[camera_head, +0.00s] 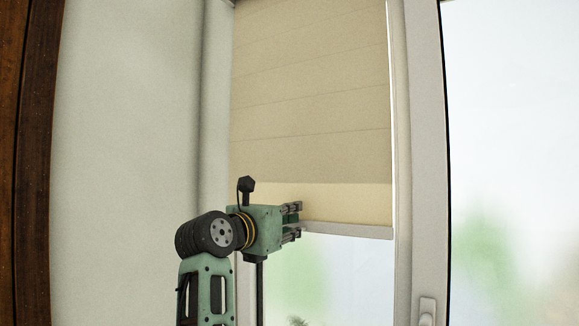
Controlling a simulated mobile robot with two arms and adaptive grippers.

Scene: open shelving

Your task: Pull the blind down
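The blind (311,112) is a beige pleated sheet hanging in the upper part of the window, with a paler strip near its bottom. Its white bottom bar (347,230) ends a little below the middle of the picture, and bare glass shows beneath it.
A white window frame (404,160) runs down the right side of the blind, with a handle (427,312) low on it. Another bright pane (515,160) is at the right. A pale wall (125,160) and a dark wooden post (35,150) stand at the left.

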